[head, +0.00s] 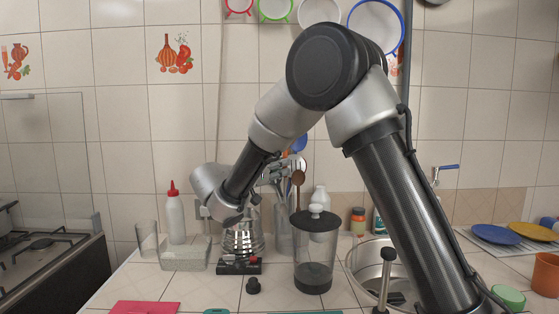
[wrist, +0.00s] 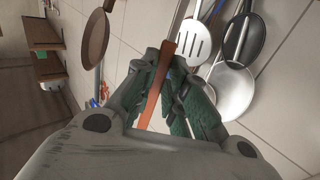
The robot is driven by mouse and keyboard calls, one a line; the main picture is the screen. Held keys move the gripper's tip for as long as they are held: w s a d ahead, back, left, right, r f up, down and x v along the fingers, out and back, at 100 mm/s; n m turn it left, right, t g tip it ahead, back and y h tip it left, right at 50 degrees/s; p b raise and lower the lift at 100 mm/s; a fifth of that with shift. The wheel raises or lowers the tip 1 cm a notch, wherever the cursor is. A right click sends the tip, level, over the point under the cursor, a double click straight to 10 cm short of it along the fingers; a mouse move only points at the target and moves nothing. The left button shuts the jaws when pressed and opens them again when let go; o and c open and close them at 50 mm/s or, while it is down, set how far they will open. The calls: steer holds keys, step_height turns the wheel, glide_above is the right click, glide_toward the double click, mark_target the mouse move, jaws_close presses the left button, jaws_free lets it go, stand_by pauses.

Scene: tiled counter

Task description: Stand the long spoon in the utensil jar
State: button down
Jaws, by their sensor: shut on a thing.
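My gripper (head: 276,172) is above the counter, near the mouth of the clear utensil jar (head: 283,232). In the wrist view its green-padded fingers (wrist: 166,88) are shut on an orange-brown handle, which I take for the long spoon (wrist: 155,97). A grey metal part runs on from that handle to the top edge of the wrist view; its far end is out of sight. A brown spoon-shaped utensil (head: 298,179) stands upright beside my gripper, above the jar. The French press partly hides the jar, so I cannot tell whether the held spoon's lower end is inside.
The French press (head: 314,262) stands just in front of the jar. A metal pot (head: 242,238), a red-capped bottle (head: 174,217) and a glass (head: 147,240) are to the left. The sink (head: 367,262) is to the right. A slotted turner (wrist: 196,42) and ladles show in the wrist view.

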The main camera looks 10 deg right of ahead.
step_height(320, 180, down, 7)
stand_by(0.7)
steer(key=c, duration=1.4)
jaws_free()
steer(key=shift+o, duration=0.2)
steer(key=v, duration=1.2)
